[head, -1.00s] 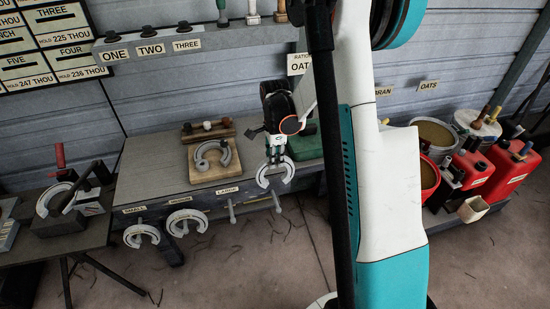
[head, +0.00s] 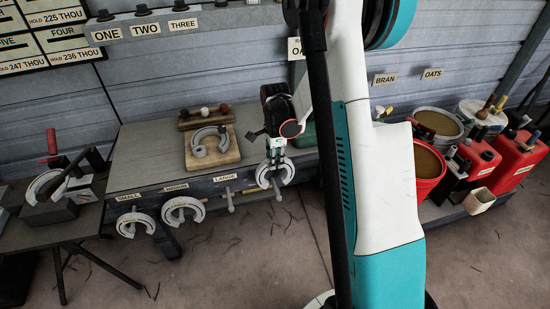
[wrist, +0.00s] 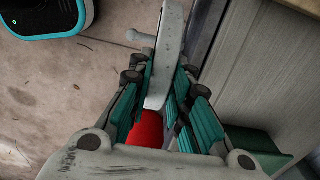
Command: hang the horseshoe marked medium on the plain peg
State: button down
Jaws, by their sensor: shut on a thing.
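My gripper (head: 275,153) is shut on a grey horseshoe (head: 274,177), holding it at the bench's front edge, right of the LARGE label. The horseshoe also shows between the fingers in the wrist view (wrist: 172,45); I cannot read any size mark on it. An unlabelled peg lies around the held horseshoe in the head view and is mostly hidden; I cannot tell whether they touch. A round-tipped peg (wrist: 140,38) shows left of the horseshoe in the wrist view. Horseshoes hang under SMALL (head: 134,223) and MEDIUM (head: 184,204). The LARGE peg (head: 230,200) is bare.
Another horseshoe (head: 209,134) lies on a wooden board (head: 226,158) on the bench (head: 150,165). A side table (head: 70,227) with a clamp-like tool stands at left. Buckets and red cans (head: 476,160) stand at right. The floor before the pegs is clear.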

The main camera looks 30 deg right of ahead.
aim_at(275, 186)
jog(key=shift+f+b, duration=0.3)
jog(key=shift+f, duration=5.3)
jog(key=c, duration=1.4)
grip_release()
jog(key=shift+r, duration=0.1)
notch_tip(275, 186, up, 12)
jog(key=shift+f, duration=0.1)
